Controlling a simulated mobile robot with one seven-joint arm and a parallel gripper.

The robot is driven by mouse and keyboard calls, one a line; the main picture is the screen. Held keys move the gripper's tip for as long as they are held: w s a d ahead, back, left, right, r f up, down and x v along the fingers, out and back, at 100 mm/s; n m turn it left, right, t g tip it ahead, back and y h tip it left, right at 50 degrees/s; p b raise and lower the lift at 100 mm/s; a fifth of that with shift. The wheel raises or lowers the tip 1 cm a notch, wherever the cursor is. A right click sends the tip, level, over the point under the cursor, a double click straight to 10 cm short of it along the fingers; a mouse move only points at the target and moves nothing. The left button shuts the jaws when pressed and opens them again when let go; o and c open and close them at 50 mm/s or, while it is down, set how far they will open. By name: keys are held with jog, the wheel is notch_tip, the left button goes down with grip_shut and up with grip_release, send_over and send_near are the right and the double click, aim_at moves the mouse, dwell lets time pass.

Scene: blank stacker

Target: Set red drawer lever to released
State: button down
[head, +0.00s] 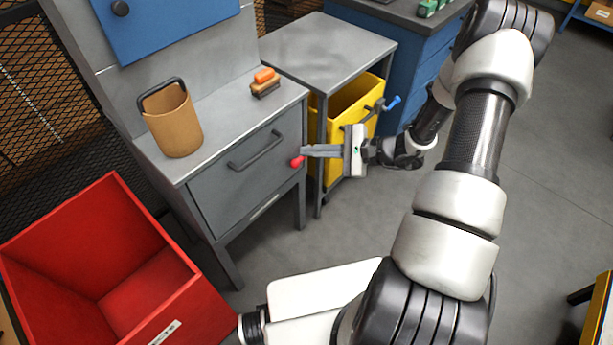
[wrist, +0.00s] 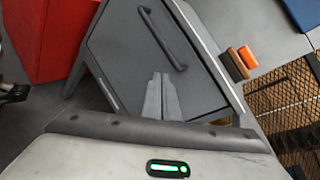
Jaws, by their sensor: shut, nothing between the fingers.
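The red drawer lever (head: 296,162) shows as a small red knob at the right edge of the grey drawer (head: 230,190) in the head view. My gripper (head: 304,151) is shut and empty, with its fingertips right at the knob, just above it in the picture. I cannot tell whether they touch. In the wrist view, my gripper (wrist: 161,76) points at the drawer front (wrist: 125,65), and its fingers lie together. The lever does not show in the wrist view. The dark bar handle (head: 256,150) is on the drawer front, and the drawer looks closed.
A brown bucket (head: 175,125) and an orange-topped brush (head: 265,84) stand on the grey bench. A yellow bin (head: 352,98) sits under the side table, near a blue-tipped lever (head: 392,103). A red crate (head: 75,245) stands at lower left. Open floor lies before the bench.

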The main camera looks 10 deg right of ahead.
jog(key=d+f+m+t+h+b, duration=0.2)
jog(key=d+f+m+t, duration=0.1)
jog(key=f, duration=0.7)
jog(key=d+f+m+t+h+b, duration=0.2)
jog(key=f+m, duration=0.4)
jog(key=f, duration=0.5)
jog(key=shift+s+d+t+h, duration=0.25)
jog(key=shift+d+t, duration=0.35)
jog(key=shift+d, duration=0.65)
jog(key=shift+f, duration=0.1)
jog(key=w+a+r+b, duration=0.1)
jog(key=w+a+b, duration=0.1)
jog(key=w+a, duration=0.5)
jog(key=shift+w, duration=1.15)
jog(key=shift+r, duration=0.15)
